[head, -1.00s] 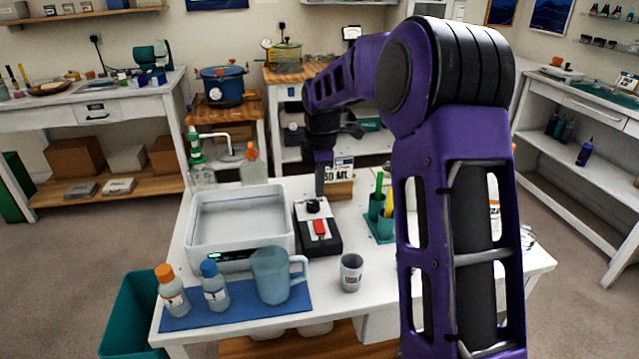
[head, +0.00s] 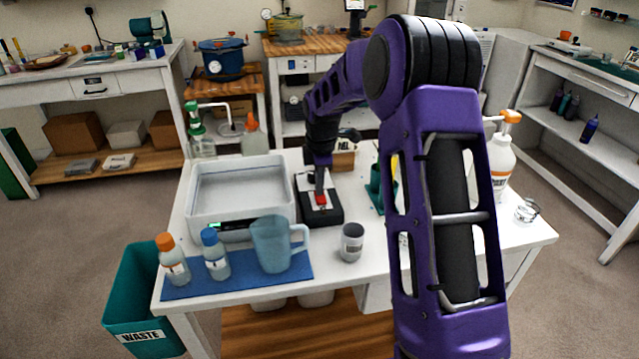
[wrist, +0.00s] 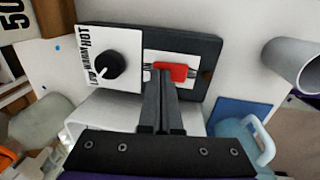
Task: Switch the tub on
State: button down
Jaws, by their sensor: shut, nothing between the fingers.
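The white tub (head: 240,209) sits at the table's left, a dark strip with a small green light at its front edge. Right of it is a black control box (head: 333,214); it also shows in the wrist view (wrist: 208,84). The box carries a black dial (wrist: 110,65) marked LOW, WARM, HOT and a red switch (wrist: 178,70), also seen in the head view (head: 321,200). My gripper (wrist: 163,80) is shut and empty, its fingertips at the red switch and covering part of it. I cannot tell whether they touch or which way the switch is set.
A blue mat (head: 238,276) at the front left holds two capped bottles and a blue jug (head: 274,245). A grey cup (head: 351,242) stands in front of the box. A green holder (head: 376,192) is to its right, partly behind my arm. A pump bottle (head: 499,155) stands farther right.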

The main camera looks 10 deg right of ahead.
jog(key=shift+r+p, duration=0.1)
jog(key=shift+p, duration=0.3)
jog(key=shift+w+g+p, duration=0.15)
jog(key=shift+g+p, duration=0.15)
jog(key=shift+p, duration=0.25)
jog(key=shift+f+b, duration=0.3)
jog(key=shift+f, duration=0.05)
jog(key=shift+s, duration=0.25)
jog(key=shift+s+r, duration=0.2)
jog(key=shift+s, duration=0.4)
